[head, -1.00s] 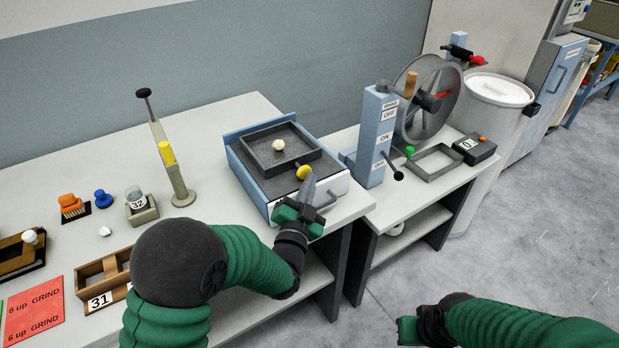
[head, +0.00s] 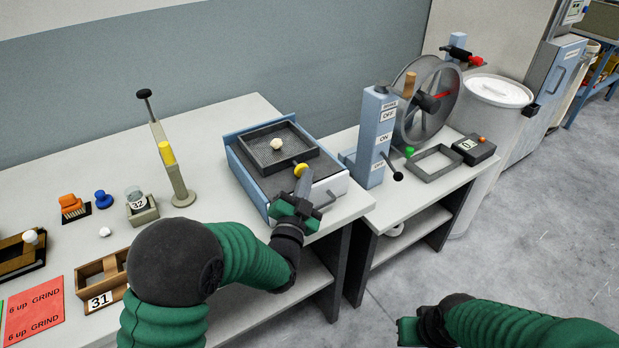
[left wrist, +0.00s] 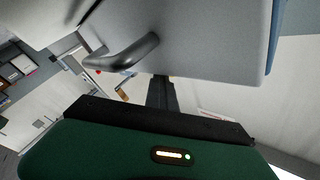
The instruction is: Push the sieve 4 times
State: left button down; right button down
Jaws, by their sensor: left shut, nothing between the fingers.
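The sieve (head: 309,155) is a dark square mesh tray with a pale ball on it, lying in a blue-sided box (head: 240,176) on the bench. A yellow knob (head: 301,170) is at its near side. My left gripper (head: 303,183) is shut and empty, its tips at the knob; I cannot tell whether they touch. In the left wrist view, the gripper (left wrist: 161,92) reaches up beside the box's pale face (left wrist: 205,40). My right gripper (head: 408,330) is low at the bottom, away from the bench; its jaws are unclear.
A grey bar handle (head: 326,200) juts from the box front, close to my left gripper. A lever stand (head: 376,140) and a wheel (head: 428,98) are to the right. A yellow-banded tilted post (head: 167,152) is left of the box.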

aim_at(312, 194)
pick_arm(q)
jog(key=shift+w+a+f, duration=0.1)
jog(key=shift+a+f, duration=0.25)
jog(key=shift+f, duration=0.05)
dwell(0.4)
jog(key=shift+f, duration=0.1)
jog(key=shift+s+d+f+b, duration=0.25)
jog(key=shift+s+f+b, duration=0.05)
jog(key=shift+s+d+f+b, duration=0.35)
jog(key=shift+s+d, duration=0.25)
jog(key=shift+s, duration=0.15)
jog(key=shift+s+d, duration=0.2)
jog(key=shift+s+d+r, duration=0.1)
jog(key=shift+s+d, duration=0.05)
jog(key=shift+s, duration=0.1)
jog(key=shift+s+d+r, duration=0.1)
jog(key=shift+s+d, duration=0.7)
jog(key=shift+s, duration=0.2)
jog(key=shift+s+d, duration=0.75)
jog(key=shift+s, duration=0.25)
